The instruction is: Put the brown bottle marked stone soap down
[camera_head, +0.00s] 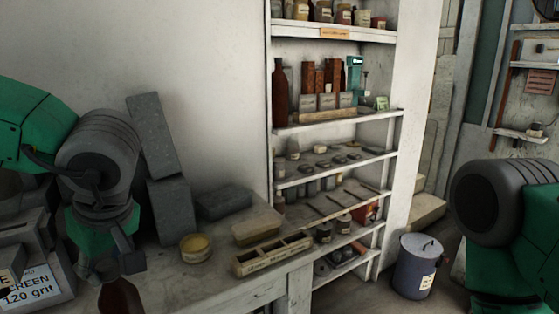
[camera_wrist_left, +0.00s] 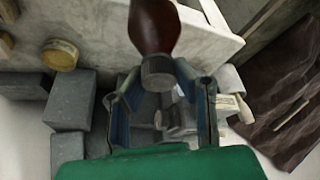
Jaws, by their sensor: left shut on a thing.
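A dark brown bottle (camera_head: 121,298) hangs below my left gripper (camera_head: 108,262) at the bottom left of the head view. The picture's edge cuts off its lower part, and no label can be read. In the left wrist view the brown bottle (camera_wrist_left: 155,24) points away from me, with its grey cap (camera_wrist_left: 158,73) between the fingers of the left gripper (camera_wrist_left: 160,100). The left gripper is shut on the bottle at its cap end. I cannot tell whether the bottle's base touches the worktop (camera_head: 180,281). My right arm shows at the right, but its gripper is out of view.
A yellow tin (camera_head: 195,248), grey blocks (camera_head: 172,212), a pale box (camera_head: 257,227) and a compartment tray (camera_head: 272,254) stand on the worktop. A "screen 120 grit" box (camera_head: 32,285) is at far left. Another brown bottle (camera_head: 280,95) stands on the shelves.

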